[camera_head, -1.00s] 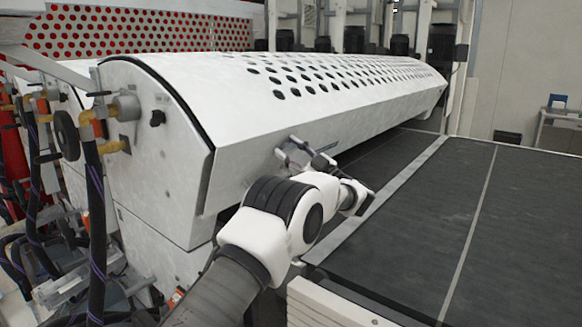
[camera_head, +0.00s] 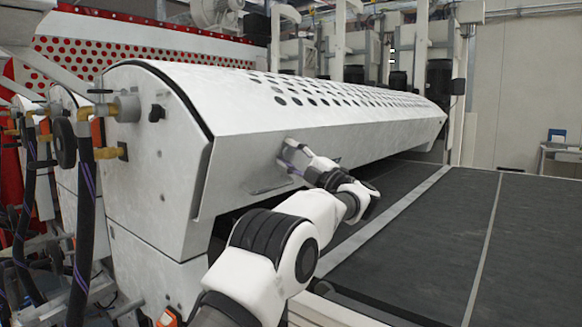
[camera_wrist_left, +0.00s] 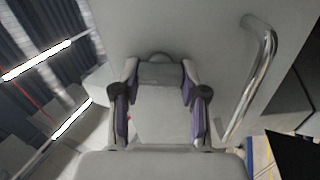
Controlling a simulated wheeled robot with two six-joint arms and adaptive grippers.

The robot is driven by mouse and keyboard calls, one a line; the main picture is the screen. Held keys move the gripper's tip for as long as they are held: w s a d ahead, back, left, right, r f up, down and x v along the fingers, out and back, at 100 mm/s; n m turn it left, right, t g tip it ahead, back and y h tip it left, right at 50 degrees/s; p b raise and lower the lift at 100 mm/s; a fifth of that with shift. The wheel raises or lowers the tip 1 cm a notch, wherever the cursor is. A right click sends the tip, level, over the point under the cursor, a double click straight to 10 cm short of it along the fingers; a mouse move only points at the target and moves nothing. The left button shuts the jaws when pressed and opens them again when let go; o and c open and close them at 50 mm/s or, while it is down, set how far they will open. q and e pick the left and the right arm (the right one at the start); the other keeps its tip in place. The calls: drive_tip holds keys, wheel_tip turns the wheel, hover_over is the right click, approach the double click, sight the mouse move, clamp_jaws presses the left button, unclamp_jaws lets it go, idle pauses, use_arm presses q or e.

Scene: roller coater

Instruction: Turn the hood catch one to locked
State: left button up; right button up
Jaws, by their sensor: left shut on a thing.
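The white hood (camera_head: 310,125) of the roller coater has rows of dark holes on top and a plain front face. My left gripper (camera_head: 286,152) is against that front face, above a bar handle. In the left wrist view the left gripper (camera_wrist_left: 160,82) has its two purple-lined fingers on either side of a grey catch (camera_wrist_left: 160,72), shut on it. A rounded top of the catch shows past the fingertips. In the head view the catch is hidden by the gripper, so its turn position cannot be told. My right gripper is not in view.
A shiny bar handle (camera_wrist_left: 252,80) stands on the hood close beside the gripper; it also shows in the head view (camera_head: 270,188). A dark conveyor belt (camera_head: 420,235) lies below and to the right. Hoses (camera_head: 85,210) and fittings crowd the left end.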

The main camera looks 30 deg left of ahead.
use_arm(q)
drive_tip(key=shift+n+b, duration=0.5)
drive_tip(key=shift+n, duration=0.2)
drive_tip(key=o, duration=1.2)
drive_tip(key=shift+c, duration=0.2)
drive_tip(key=w+v, duration=0.1)
drive_tip(key=v, duration=1)
drive_tip(key=shift+s+d+f, duration=0.15)
drive_tip(key=shift+s+d, duration=0.25)
drive_tip(key=shift+s, duration=0.1)
